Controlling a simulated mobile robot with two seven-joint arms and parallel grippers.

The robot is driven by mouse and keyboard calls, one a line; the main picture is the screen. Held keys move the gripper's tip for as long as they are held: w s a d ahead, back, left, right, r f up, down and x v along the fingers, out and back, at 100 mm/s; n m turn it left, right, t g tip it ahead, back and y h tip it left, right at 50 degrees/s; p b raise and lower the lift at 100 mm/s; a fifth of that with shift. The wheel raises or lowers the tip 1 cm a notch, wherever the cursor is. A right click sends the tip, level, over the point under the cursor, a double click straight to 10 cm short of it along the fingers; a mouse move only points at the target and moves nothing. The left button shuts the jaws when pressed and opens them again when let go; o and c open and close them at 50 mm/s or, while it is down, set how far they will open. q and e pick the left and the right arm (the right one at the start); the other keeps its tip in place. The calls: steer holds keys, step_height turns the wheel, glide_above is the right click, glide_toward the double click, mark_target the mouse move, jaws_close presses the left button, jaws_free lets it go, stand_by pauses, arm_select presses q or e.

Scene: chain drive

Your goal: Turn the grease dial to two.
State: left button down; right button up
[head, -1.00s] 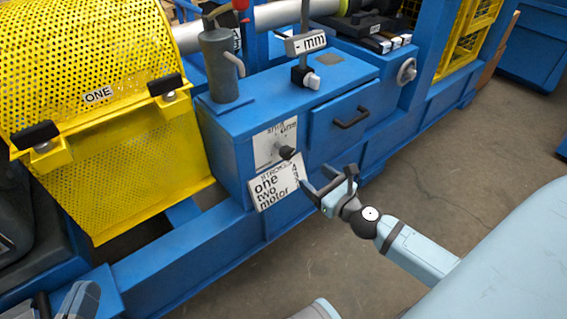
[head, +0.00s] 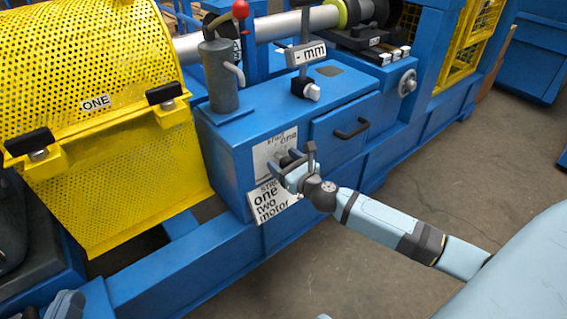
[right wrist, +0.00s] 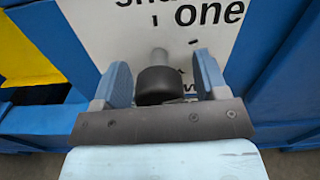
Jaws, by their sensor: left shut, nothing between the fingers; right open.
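The grease dial's black knob (right wrist: 158,85) stands out on a grey stem from a white lettered plate, seen in the right wrist view. The plate (head: 268,150) is on the front of the blue box in the head view, where my right gripper hides most of the knob. My right gripper (right wrist: 160,78) is open, with one finger on each side of the knob and gaps visible. It also shows in the head view (head: 295,160). Which mark the dial points to is unclear. My left gripper (head: 66,304) is shut and empty at the lower left edge.
A yellow mesh guard (head: 100,110) stands left. The floor on the right is clear.

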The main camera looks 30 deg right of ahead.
steer(key=shift+w, duration=0.1)
steer(key=c, duration=0.9)
steer(key=shift+c, duration=0.2)
